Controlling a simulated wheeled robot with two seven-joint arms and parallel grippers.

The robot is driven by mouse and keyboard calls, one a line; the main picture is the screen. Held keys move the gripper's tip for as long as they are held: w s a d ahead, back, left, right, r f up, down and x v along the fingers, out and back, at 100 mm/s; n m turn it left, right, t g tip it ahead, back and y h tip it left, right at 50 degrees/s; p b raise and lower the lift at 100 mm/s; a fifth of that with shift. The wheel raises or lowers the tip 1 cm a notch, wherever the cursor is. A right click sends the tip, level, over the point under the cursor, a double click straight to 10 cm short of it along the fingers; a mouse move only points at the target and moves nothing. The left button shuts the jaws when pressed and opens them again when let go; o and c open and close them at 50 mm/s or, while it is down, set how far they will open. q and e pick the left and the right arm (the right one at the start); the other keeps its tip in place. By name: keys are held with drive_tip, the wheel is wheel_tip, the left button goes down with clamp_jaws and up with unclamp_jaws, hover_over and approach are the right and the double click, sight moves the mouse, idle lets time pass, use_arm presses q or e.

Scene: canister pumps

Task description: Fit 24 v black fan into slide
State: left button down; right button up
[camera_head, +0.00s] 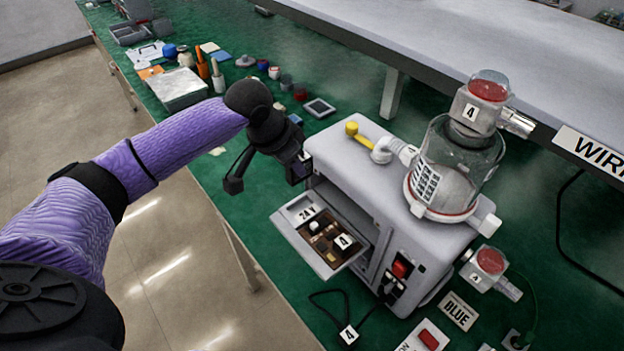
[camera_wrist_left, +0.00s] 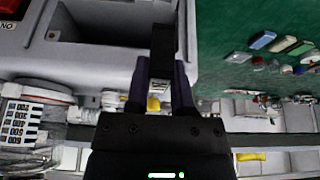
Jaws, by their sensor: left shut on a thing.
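The slide (camera_head: 294,229) is a pale drawer pulled out from the front of the grey pump housing (camera_head: 352,187). It bears a "24" label and a "4" tag, with small brown and dark parts inside. My left gripper (camera_head: 300,170) is above and behind the slide, close to the housing's left end. In the left wrist view, its fingers (camera_wrist_left: 161,90) are shut on a thin black piece, seemingly the black fan (camera_wrist_left: 162,45), which stands out past the fingertips. Its far side is hidden. My right gripper is not in view.
A glass canister (camera_head: 458,165) with a red-topped gauge (camera_head: 488,90) stands on the housing. A yellow-handled lever (camera_head: 370,137) is beside it. Cables and a "BLUE" sign (camera_head: 458,311) lie at the front right. Tools and small pots crowd the green bench's far left. A grey shelf overhangs behind.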

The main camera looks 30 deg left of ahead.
use_arm(q)
wheel_tip(320, 180, down, 10)
drive_tip(key=shift+s+a+b, duration=0.1)
drive_tip(key=shift+b, duration=1)
drive_tip(key=shift+r, duration=0.1)
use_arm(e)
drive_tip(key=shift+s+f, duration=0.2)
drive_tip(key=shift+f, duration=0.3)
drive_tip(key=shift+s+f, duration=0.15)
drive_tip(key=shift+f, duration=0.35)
use_arm(q)
drive_tip(key=shift+c, duration=2.4)
unclamp_jaws()
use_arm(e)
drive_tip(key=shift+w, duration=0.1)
use_arm(q)
drive_tip(key=p+v, duration=0.3)
drive_tip(key=v, duration=0.9)
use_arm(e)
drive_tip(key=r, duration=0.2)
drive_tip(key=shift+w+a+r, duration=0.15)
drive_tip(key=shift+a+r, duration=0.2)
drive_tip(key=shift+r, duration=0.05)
